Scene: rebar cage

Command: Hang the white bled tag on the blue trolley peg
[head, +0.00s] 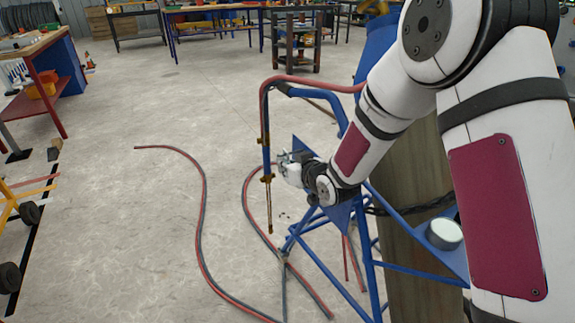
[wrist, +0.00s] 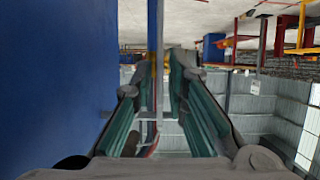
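I cannot make out a white tag in either view. The blue trolley (head: 372,262) stands right of centre in the head view, partly hidden behind my arm. A blue upright tube (head: 266,140) with brass fittings hangs in front of it. My gripper (head: 284,158) is close to this tube, at its right. In the wrist view my gripper (wrist: 163,75) has its teal-padded fingers apart, with a gap between them. A narrow blue bar (wrist: 155,30) shows in line with that gap; I cannot tell whether it touches. No held object is visible. The peg is not clearly distinguishable.
A white-topped round object (head: 444,233) sits on the trolley's blue plate. Red and grey hoses (head: 205,200) trail over the floor. A large blue surface (wrist: 60,80) fills the left of the wrist view. Benches (head: 215,12) stand far back.

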